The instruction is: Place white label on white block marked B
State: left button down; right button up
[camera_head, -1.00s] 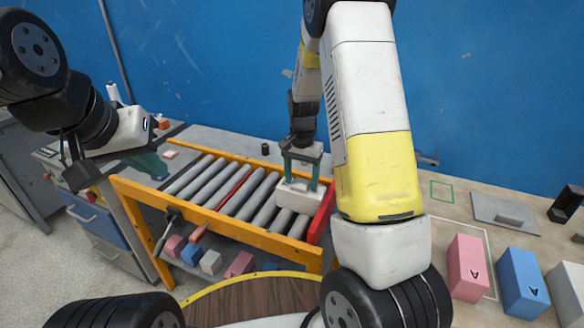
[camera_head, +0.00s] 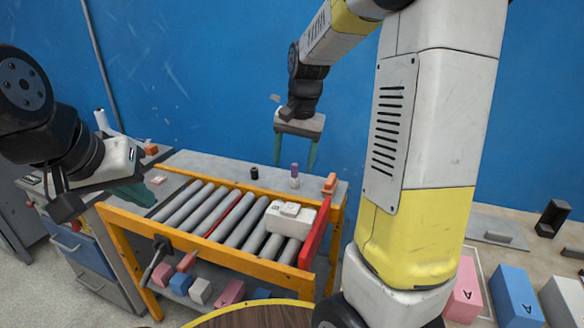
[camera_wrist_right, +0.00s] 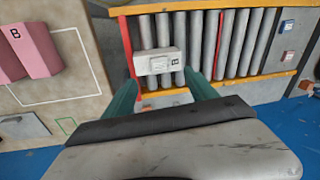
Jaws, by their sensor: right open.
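My right gripper (camera_head: 295,162) is open and empty, raised above and behind the block. Its teal fingers (camera_wrist_right: 162,98) also show apart in the right wrist view. My left gripper (camera_head: 130,193) is at the far left, partly hidden; its finger gap is not clear. I cannot make out a separate white label.
The roller conveyor (camera_head: 130,242) has an orange frame and a red end plate (camera_head: 314,236). Pink (camera_head: 464,292) and blue (camera_head: 515,298) blocks marked A stand at right. Small bottles (camera_head: 294,176) stand behind the rollers. Coloured blocks (camera_head: 200,291) lie on the shelf below.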

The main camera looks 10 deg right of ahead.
jog(key=s+a+r+n+t, duration=0.1)
jog(key=s+r+n+t, duration=0.1)
jog(key=s, duration=0.7)
jog(key=s+r+n+t+y, duration=0.1)
jog(key=s+r, duration=0.4)
jog(key=s, duration=0.5)
jog(key=shift+s+a+r+n+t, duration=0.2)
jog(key=shift+a+r+n+t, duration=0.2)
jog(key=shift+n+t, duration=0.75)
jog(key=shift+n+g, duration=0.25)
